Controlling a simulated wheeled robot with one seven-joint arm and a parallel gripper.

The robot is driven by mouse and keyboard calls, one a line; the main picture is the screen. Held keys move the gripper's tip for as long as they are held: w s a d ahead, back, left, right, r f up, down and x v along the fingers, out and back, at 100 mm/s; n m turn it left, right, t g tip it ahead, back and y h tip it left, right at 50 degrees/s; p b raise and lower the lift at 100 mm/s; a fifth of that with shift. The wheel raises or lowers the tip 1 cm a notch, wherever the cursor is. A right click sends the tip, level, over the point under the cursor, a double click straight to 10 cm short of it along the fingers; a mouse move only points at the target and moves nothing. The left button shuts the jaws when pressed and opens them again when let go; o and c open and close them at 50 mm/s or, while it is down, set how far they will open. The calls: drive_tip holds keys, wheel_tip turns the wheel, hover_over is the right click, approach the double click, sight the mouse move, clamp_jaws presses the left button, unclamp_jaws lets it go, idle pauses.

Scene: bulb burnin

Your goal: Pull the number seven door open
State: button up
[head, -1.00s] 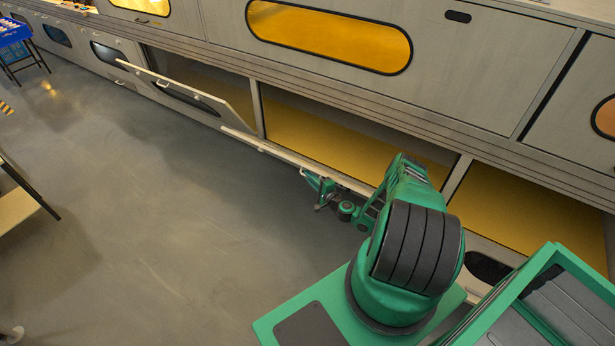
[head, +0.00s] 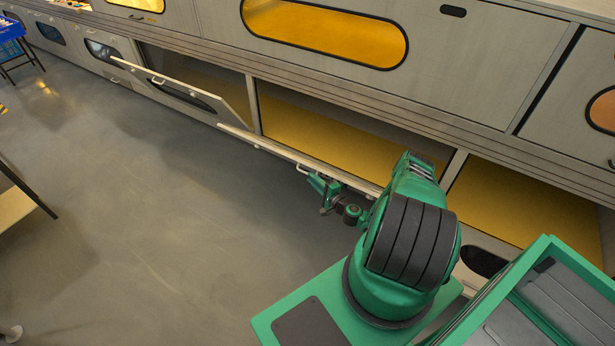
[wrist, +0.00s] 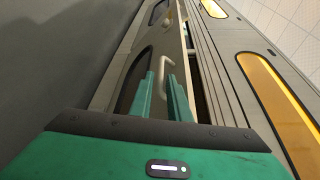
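The lower row has doors that hinge down, and no door number is readable. One lower door in front of my arm hangs well open, its top edge (head: 260,146) tilted out over the floor, with yellow showing inside the bay. A small pale handle (head: 301,169) stands on that edge. My gripper (head: 318,182) is beside this handle, low on the outer side of the door. In the wrist view, the two green fingers (wrist: 167,80) are apart, with a pale bar handle (wrist: 167,66) at their tips. I cannot tell whether they touch it.
Another lower door (head: 235,95) to the left also hangs partly open. To the right is an open yellow bay (head: 530,200). Upper doors with amber windows (head: 325,32) are shut. The grey floor (head: 130,220) on the left is clear, with a table (head: 15,207) at the far left edge.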

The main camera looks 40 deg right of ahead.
drive_tip(key=s, duration=0.5)
drive_tip(key=shift+s+r, duration=0.2)
drive_tip(key=shift+s, duration=0.05)
drive_tip(key=shift+d, duration=0.1)
